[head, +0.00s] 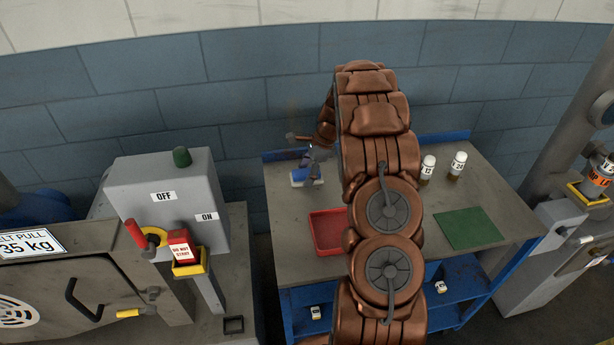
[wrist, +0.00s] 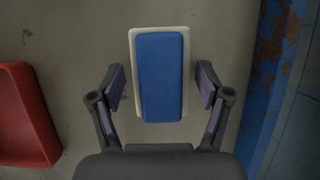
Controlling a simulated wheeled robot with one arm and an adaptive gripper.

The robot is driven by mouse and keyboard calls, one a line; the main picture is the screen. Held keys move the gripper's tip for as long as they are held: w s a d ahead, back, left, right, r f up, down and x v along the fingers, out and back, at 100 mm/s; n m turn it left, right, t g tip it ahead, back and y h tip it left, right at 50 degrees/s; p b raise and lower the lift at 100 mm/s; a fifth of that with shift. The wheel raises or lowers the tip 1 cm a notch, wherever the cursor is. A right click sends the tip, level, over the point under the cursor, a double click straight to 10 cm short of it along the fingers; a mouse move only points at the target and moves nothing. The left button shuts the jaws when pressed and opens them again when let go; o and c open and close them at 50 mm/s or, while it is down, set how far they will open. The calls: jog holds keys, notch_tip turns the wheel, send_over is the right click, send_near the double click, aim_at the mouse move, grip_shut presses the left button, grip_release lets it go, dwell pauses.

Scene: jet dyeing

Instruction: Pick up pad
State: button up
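The pad is a blue block on a pale, off-white base. In the wrist view the pad (wrist: 161,78) lies on the grey worktop between the two fingers of my gripper (wrist: 160,88). The fingers stand apart on either side of it, with a gap on both sides, so my gripper is open and empty. In the head view the pad (head: 307,176) is at the back left of the table, and my gripper (head: 308,160) is just over it. How far the fingertips are above the worktop is hard to tell.
A red tray (head: 328,232) lies on the table (head: 290,215) nearer the front. Two labelled bottles (head: 427,168) and a green mat (head: 468,228) are to the right of my arm. A blue raised edge (wrist: 270,80) runs beside the pad. A grey control box (head: 165,200) stands left.

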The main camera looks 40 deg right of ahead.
aim_at(303, 172)
jog(key=c, duration=0.8)
jog(key=shift+r, duration=0.15)
jog(key=shift+r+b, duration=0.85)
jog(key=shift+r, duration=0.55)
jog(key=shift+s+a+r, duration=0.1)
jog(key=shift+r, duration=0.2)
jog(key=shift+s+a+b, duration=0.3)
jog(key=shift+s+a, duration=0.2)
jog(key=shift+a, duration=0.25)
jog(key=s+a+b, duration=0.1)
jog(key=s+a, duration=0.1)
jog(key=a, duration=0.1)
jog(key=s+a+r+b, duration=0.1)
jog(key=s+a, duration=0.2)
jog(key=a, duration=0.1)
jog(key=s+a+b, duration=0.1)
jog(key=s+a, duration=0.2)
jog(key=a, duration=0.1)
jog(key=shift+a+r+b, duration=0.2)
jog(key=shift+a+b, duration=0.05)
jog(key=shift+b, duration=0.15)
